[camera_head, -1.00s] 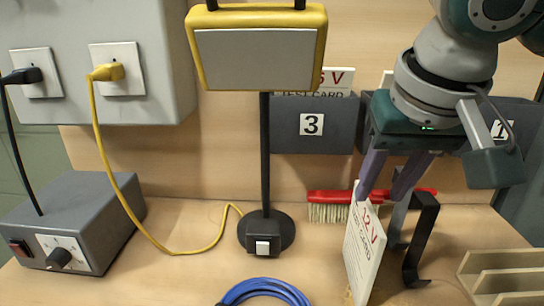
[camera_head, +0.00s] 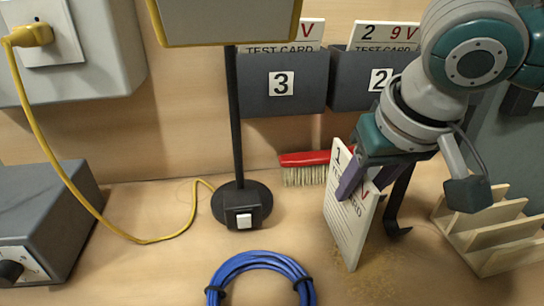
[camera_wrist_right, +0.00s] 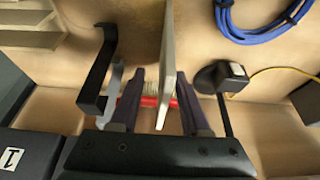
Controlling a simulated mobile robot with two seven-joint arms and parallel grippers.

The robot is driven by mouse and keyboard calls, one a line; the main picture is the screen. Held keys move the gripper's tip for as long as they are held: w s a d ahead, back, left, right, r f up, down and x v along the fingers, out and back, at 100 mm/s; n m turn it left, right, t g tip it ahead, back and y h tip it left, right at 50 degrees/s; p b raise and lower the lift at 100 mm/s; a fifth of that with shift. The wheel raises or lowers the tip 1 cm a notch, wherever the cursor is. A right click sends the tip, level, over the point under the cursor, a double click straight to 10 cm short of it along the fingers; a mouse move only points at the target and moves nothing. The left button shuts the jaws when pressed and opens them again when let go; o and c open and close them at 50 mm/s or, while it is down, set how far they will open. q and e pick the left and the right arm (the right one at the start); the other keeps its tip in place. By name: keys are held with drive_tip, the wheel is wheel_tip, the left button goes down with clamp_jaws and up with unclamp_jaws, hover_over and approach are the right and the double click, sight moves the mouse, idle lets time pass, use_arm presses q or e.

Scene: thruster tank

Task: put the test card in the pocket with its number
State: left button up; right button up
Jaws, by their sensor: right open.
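The test card (camera_head: 344,222) is a white upright plate with a black 1 and red and black print, tilted a little in the head view. It stands at the table top; I cannot tell whether its lower edge touches. My right gripper (camera_head: 366,186) is around its upper part, one finger on each side. In the right wrist view the card (camera_wrist_right: 168,60) stands edge-on between the open fingers (camera_wrist_right: 158,104), with a gap visible at least on the left. The pocket numbered 1 (camera_wrist_right: 32,150) shows at lower left there; in the head view my arm hides it. My left gripper is out of view.
Pocket 3 (camera_head: 262,95) and pocket 2 (camera_head: 349,92) each hold a card. A black bracket (camera_head: 398,200) stands close right of the test card. A wooden rack (camera_head: 490,235), red brush (camera_head: 305,160), lamp base (camera_head: 240,205) and blue cable coil (camera_head: 262,262) lie around.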

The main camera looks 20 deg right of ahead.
sight(345, 205)
drive_tip(key=x, duration=0.2)
drive_tip(key=w+b+x, duration=0.1)
drive_tip(key=x, duration=0.2)
drive_tip(key=shift+a+r, duration=0.15)
drive_tip(key=shift+a, duration=0.05)
drive_tip(key=shift+c, duration=0.2)
clamp_jaws()
